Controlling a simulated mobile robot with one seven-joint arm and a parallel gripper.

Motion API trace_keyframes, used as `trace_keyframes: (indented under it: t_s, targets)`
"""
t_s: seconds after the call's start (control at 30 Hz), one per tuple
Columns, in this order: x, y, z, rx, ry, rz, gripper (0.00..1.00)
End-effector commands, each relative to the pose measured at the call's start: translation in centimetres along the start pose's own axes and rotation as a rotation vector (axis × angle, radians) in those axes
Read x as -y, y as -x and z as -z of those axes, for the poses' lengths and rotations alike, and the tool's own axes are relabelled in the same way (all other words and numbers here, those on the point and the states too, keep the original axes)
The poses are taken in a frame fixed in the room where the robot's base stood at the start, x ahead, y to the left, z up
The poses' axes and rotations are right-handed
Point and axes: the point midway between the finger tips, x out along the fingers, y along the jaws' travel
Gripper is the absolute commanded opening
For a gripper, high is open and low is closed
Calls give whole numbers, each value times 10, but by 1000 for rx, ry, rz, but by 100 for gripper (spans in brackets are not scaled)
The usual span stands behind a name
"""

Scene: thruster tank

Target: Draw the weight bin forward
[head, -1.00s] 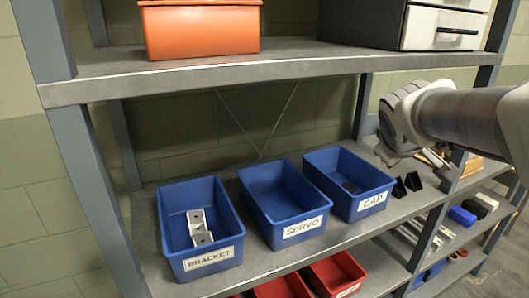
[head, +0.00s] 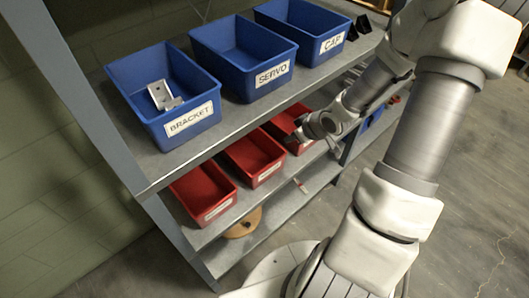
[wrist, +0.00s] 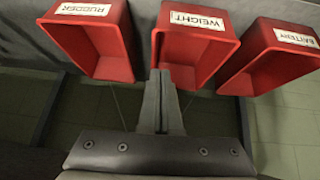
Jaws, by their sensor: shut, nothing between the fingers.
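The weight bin (wrist: 197,50) is a red open bin with a white WEIGHT label, upside down in the wrist view. It is the middle of three red bins there. In the head view the labels are too small to read, but the middle red bin (head: 253,158) appears to be it. My gripper (wrist: 162,74) is shut and empty. Its fingertips overlap the weight bin's left side in the wrist view; I cannot tell whether they touch. In the head view my gripper (head: 292,138) is by the lower shelf, partly covering the right red bin.
The rudder bin (wrist: 91,40) and battery bin (wrist: 272,58) flank the weight bin closely. Blue bracket (head: 180,125), servo (head: 250,85) and cap (head: 310,50) bins stand on the shelf (head: 160,165) above. Open floor lies at the right.

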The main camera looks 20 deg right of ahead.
Motion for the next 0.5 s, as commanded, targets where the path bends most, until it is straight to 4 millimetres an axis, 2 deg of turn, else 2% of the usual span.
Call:
trace_keyframes:
  t_s: [0.27,0.37,0.5]
  targets:
    - [11,-20,-7,-60,-23,44,0]
    - [12,-35,-7,-59,-22,45,0]
    - [14,-66,-6,-59,-19,45,0]
